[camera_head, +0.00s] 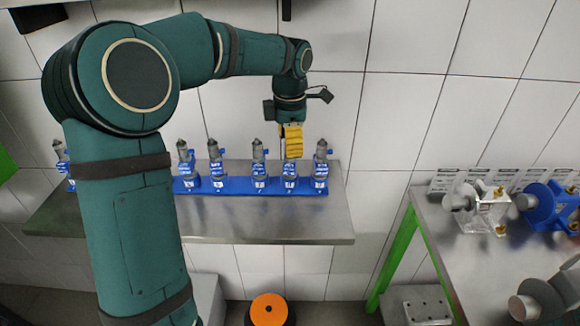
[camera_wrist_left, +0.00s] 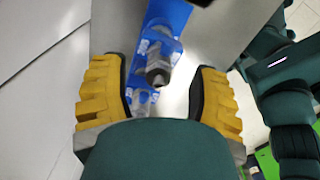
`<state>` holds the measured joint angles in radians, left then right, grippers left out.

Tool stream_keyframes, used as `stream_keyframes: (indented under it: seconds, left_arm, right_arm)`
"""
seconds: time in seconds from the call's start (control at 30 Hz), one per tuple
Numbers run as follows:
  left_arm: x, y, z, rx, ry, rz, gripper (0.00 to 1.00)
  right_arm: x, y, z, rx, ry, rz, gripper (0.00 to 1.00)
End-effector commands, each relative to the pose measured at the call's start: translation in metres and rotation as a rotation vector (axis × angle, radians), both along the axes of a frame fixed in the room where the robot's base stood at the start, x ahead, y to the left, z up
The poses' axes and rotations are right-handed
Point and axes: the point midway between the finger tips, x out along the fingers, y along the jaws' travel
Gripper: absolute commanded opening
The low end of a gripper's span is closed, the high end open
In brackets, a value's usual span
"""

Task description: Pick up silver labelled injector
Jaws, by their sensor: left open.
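Several grey metal injectors stand upright in a row on a blue rack (camera_head: 240,187), each in a blue holder with a small white label. I cannot tell from the labels which one is the silver labelled injector. My left gripper (camera_head: 292,152) points down over the second injector from the right (camera_head: 289,170), its yellow fingers hiding the injector's top. In the left wrist view, my left gripper (camera_wrist_left: 160,78) is open, with an injector tip (camera_wrist_left: 158,73) showing in the gap between its fingers, apart from both. My arm hides part of the rack.
The rack stands on a metal shelf (camera_head: 260,225) against a tiled wall. Neighbouring injectors (camera_head: 259,157) (camera_head: 320,157) stand close on both sides. At right, a metal bench (camera_head: 440,240) carries a silver pump (camera_head: 485,209) and a blue pump (camera_head: 548,206). An orange-topped object (camera_head: 268,309) is below.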

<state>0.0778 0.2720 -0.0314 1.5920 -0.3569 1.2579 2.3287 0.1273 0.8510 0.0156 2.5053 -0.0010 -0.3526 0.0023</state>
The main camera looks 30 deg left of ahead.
Motion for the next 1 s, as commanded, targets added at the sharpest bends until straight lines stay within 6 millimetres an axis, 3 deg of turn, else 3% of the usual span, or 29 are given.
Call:
stream_keyframes:
  seconds: [0.13,0.4,0.53,0.6,1.0]
  left_arm:
    - [-0.001,0.000,-0.023,0.001,0.002,0.000,0.61]
    - [0.000,0.000,-0.025,0.001,0.001,0.000,0.63]
    - [0.000,0.000,-0.025,0.001,0.001,-0.001,0.17]
    - [0.000,0.000,-0.024,0.001,0.001,-0.001,0.00]
    - [0.000,0.000,-0.022,0.001,-0.002,-0.001,0.00]
  right_arm:
    - [0.001,0.000,-0.008,0.000,-0.003,-0.001,0.47]
    - [0.002,0.000,-0.008,-0.001,-0.004,0.000,0.47]
    - [0.002,0.000,-0.008,-0.001,-0.004,0.000,0.47]
    - [0.002,0.000,-0.008,-0.001,-0.004,0.000,0.47]
    - [0.002,0.000,-0.007,0.000,-0.004,-0.001,0.47]
